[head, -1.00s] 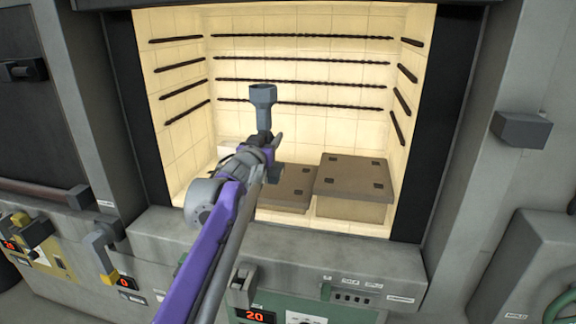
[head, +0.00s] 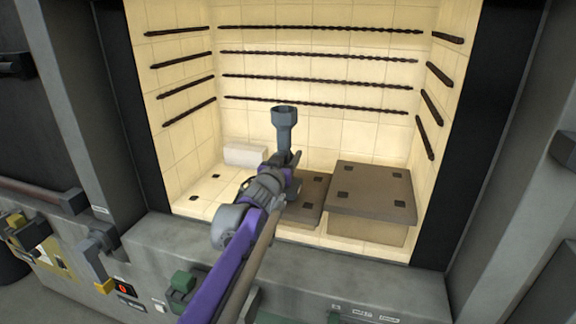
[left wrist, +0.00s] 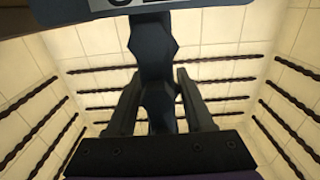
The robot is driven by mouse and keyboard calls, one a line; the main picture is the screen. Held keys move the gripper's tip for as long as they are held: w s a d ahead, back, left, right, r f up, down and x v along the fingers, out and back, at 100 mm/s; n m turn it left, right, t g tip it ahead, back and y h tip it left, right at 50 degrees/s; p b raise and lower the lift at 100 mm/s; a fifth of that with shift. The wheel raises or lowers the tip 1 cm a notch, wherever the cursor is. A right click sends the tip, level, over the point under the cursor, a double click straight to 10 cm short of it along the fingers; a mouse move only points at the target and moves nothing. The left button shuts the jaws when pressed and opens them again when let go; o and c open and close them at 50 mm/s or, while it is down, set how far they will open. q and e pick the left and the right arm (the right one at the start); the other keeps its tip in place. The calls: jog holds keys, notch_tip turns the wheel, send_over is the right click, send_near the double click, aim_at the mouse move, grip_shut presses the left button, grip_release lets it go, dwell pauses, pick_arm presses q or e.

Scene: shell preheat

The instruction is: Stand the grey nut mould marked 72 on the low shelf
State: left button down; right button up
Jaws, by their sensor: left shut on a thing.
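A grey nut mould (head: 284,124) with a wide cup-like top and narrower stem stands upright in my left gripper (head: 289,168), inside the lit furnace. In the left wrist view the dark mould (left wrist: 154,45) rises between the two fingers (left wrist: 160,105), which are shut on it; part of a label shows at the top edge, its marking cut off. The low shelf (head: 312,192) is a brown plate with dark square marks, just behind and right of my gripper and partly hidden by my arm. The mould appears above it; the gap cannot be told. My right gripper is not in view.
A higher brown shelf (head: 370,188) stands to the right on a pale block. A white brick (head: 245,154) lies at the back left of the furnace floor (head: 205,195). Dark heating rods line the walls. The furnace's grey front sill (head: 340,272) runs below the opening.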

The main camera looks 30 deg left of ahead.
pick_arm(q)
jog(key=shift+f, duration=1.25)
jog(key=c, duration=0.7)
grip_release()
jog(key=shift+f, duration=0.2)
jog(key=shift+c, duration=0.2)
jog(key=o, duration=0.5)
jog(key=shift+r, duration=0.1)
jog(key=shift+c, duration=0.2)
jog(key=shift+r, duration=0.15)
jog(key=b+v, duration=0.1)
jog(key=v, duration=1.1)
